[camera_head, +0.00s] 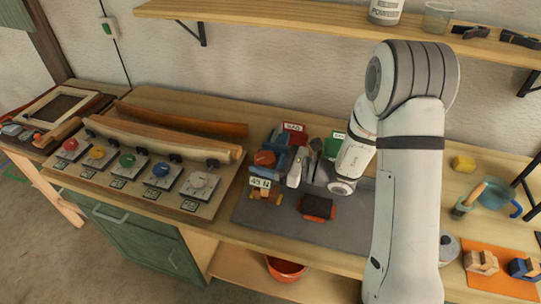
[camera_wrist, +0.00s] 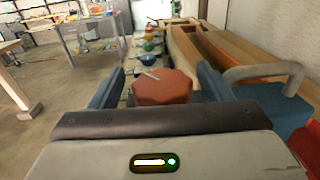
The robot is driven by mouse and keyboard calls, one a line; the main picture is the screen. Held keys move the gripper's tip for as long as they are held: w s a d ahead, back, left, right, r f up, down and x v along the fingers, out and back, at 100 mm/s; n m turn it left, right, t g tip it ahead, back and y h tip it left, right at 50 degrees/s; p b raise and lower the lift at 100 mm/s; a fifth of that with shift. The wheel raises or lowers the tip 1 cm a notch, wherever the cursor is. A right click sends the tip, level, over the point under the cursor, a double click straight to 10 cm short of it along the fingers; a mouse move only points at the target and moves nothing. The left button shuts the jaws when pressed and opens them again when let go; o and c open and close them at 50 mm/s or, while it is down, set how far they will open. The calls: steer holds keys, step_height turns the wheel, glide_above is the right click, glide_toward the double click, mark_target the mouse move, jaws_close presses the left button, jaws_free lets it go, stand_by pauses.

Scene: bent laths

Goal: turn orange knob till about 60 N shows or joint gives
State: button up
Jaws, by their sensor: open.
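The orange knob (camera_head: 265,158) sits on top of a blue fixture (camera_head: 280,140) on the grey mat. In the wrist view the knob (camera_wrist: 162,90) is faceted, with a pale pointer beside its far edge. My gripper (camera_wrist: 161,72) is open, with one blue finger on each side of the knob; I cannot tell whether they touch it. A white readout (camera_head: 260,183) at the fixture's front shows a force in the forties of N; its last digit is unclear. The joint under test is mostly hidden, so its state cannot be told.
A board with several coloured knobs (camera_head: 125,160) and curved laths (camera_head: 165,138) stands left of the fixture. A dark block with orange ends (camera_head: 317,207) lies on the grey mat (camera_head: 270,213). Red and green labelled items stand behind. A shelf (camera_head: 300,16) runs above.

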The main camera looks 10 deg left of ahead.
steer(key=shift+a, duration=0.15)
steer(key=shift+c, duration=0.3)
steer(key=c, duration=0.9)
steer(key=m+t+b, duration=0.1)
steer(key=t+b, duration=0.1)
steer(key=shift+f+m+t+h, duration=0.25)
steer(key=shift+m+t+h, duration=0.05)
steer(key=shift+m+t, duration=0.1)
steer(key=shift+r+m+t+h+b, duration=0.15)
steer(key=shift+m+t+h+b, duration=0.55)
steer(key=shift+m+t+b, duration=0.55)
steer(key=shift+n, duration=0.25)
steer(key=o, duration=1)
steer(key=shift+c, duration=0.2)
